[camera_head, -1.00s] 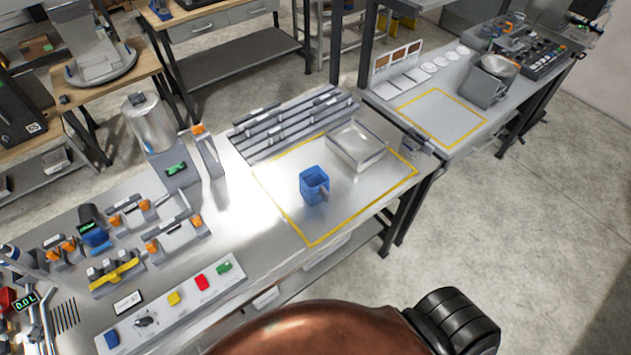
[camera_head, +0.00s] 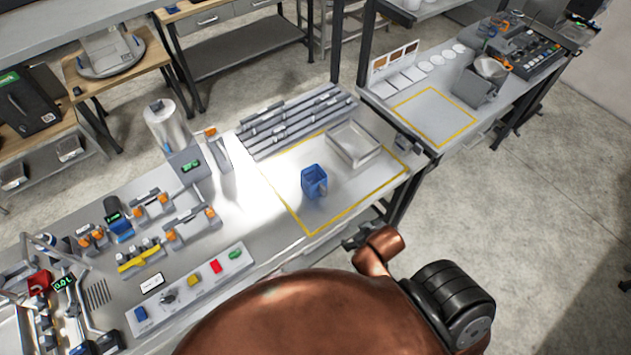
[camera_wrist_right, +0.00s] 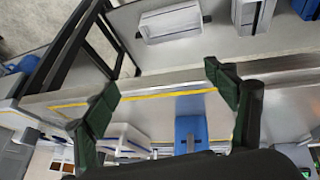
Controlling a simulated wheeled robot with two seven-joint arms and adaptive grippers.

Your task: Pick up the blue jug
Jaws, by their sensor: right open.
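The blue jug (camera_head: 314,181) stands upright on the metal bench, inside a yellow-outlined area, with its handle toward the lower right. In the right wrist view, the jug (camera_wrist_right: 190,130) shows beyond the bench edge, between the fingers but well past them. My right gripper (camera_head: 362,236) is just off the bench's front edge, to the lower right of the jug and apart from it. In the wrist view, the right gripper (camera_wrist_right: 163,95) has its dark fingers spread wide with nothing between them. My left gripper is not in view.
A clear-looking shallow tray (camera_head: 353,144) sits right behind the jug in the outlined area. Grey rails (camera_head: 295,120) lie behind. A button panel (camera_head: 195,285) and several small fixtures are on the left. The bench around the jug's front is clear. Bins sit on a lower shelf.

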